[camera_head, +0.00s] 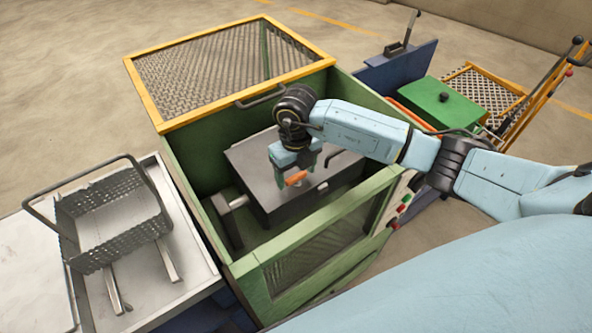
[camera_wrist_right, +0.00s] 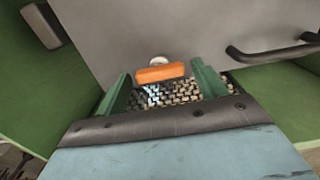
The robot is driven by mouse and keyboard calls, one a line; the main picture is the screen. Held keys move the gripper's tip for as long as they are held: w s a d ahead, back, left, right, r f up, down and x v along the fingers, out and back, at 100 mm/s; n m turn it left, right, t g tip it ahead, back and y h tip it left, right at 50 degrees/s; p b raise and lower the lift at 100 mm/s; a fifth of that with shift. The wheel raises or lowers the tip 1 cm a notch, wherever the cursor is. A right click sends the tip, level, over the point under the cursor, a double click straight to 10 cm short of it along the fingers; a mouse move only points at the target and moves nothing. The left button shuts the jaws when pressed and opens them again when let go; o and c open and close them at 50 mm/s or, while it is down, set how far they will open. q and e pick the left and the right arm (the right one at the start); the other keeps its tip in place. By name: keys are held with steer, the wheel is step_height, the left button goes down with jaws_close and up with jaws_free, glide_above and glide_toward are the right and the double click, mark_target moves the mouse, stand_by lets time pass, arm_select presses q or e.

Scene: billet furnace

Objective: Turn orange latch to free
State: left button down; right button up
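The orange latch (camera_head: 296,178) sits on a grey metal panel (camera_head: 258,165) inside the green machine. In the right wrist view the orange latch (camera_wrist_right: 160,73) lies crosswise in front of a small round pale fitting. My right gripper (camera_head: 298,171) is over the panel at the latch. In the wrist view its two green fingers (camera_wrist_right: 162,84) are spread apart, with the latch between their tips and a visible gap on each side. Whether it touches the latch I cannot tell. My left gripper is in neither view.
The green housing (camera_head: 195,165) surrounds the panel, with a raised yellow-framed mesh lid (camera_head: 232,97) behind and a mesh front guard (camera_head: 325,240). A dark bar handle (camera_wrist_right: 270,50) is right of the latch. A wire basket (camera_head: 110,222) stands on a tray at left.

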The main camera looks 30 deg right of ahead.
steer(key=c, duration=0.8)
